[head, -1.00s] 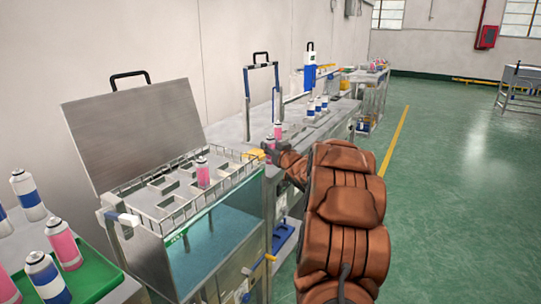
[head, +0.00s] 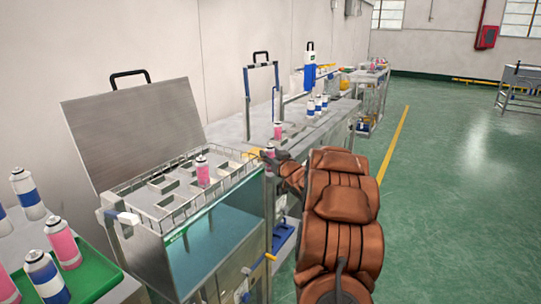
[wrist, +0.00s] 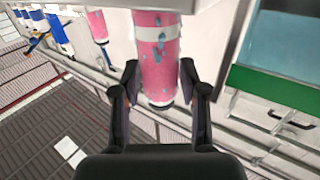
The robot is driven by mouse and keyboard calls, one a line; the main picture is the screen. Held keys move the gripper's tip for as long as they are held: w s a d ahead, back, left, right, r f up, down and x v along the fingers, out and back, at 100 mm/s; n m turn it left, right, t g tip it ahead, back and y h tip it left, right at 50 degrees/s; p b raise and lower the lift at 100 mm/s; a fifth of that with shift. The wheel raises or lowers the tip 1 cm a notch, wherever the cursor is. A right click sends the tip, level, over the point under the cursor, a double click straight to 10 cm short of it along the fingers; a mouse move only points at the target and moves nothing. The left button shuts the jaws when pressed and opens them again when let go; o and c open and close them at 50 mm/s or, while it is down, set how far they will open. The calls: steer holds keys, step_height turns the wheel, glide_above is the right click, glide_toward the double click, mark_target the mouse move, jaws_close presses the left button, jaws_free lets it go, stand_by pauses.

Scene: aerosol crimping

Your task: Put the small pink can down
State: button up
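The small pink can (wrist: 157,75), with a white band and blue drop marks, stands between the two fingers of my gripper (wrist: 160,68) in the wrist view. The fingertips lie at its sides and appear closed on it. In the head view, my gripper (head: 273,156) is small and partly behind my arm, at the near end of the metal bench (head: 255,128). Only a little pink of the can shows there. I cannot tell whether its base touches a surface.
Another pink can (head: 278,130) stands on the bench, with several blue-and-white cans (head: 318,104) beyond. A water tank (head: 215,235) with an open lid (head: 135,130) holds a pink can (head: 203,172) in its rack. A green tray (head: 95,275) is at lower left.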

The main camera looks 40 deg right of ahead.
steer(key=shift+r, duration=0.2)
steer(key=v, duration=1.2)
steer(key=shift+f, duration=0.1)
steer(key=s+a+f+g, duration=0.2)
steer(key=a+f+g, duration=0.1)
steer(key=a, duration=0.4)
steer(key=s+a+f+g+y, duration=0.1)
steer(key=s+a+f+g, duration=0.1)
steer(key=a+f+g, duration=0.3)
steer(key=s+a+f+g, duration=0.1)
steer(key=a+g, duration=0.1)
steer(key=a, duration=0.6)
steer(key=s+a+f+n+g+y, duration=0.1)
steer(key=s+a+g, duration=0.4)
steer(key=s+a, duration=0.6)
steer(key=s+a+f+n+g+y, duration=0.1)
steer(key=s+a+g, duration=0.4)
steer(key=s+a, duration=0.7)
steer(key=s+n+y, duration=0.1)
steer(key=s+y, duration=0.1)
steer(key=s, duration=0.5)
steer(key=shift+s+a+f, duration=0.15)
steer(key=shift+s+a, duration=0.05)
steer(key=shift+s, duration=0.2)
steer(key=shift+c, duration=0.2)
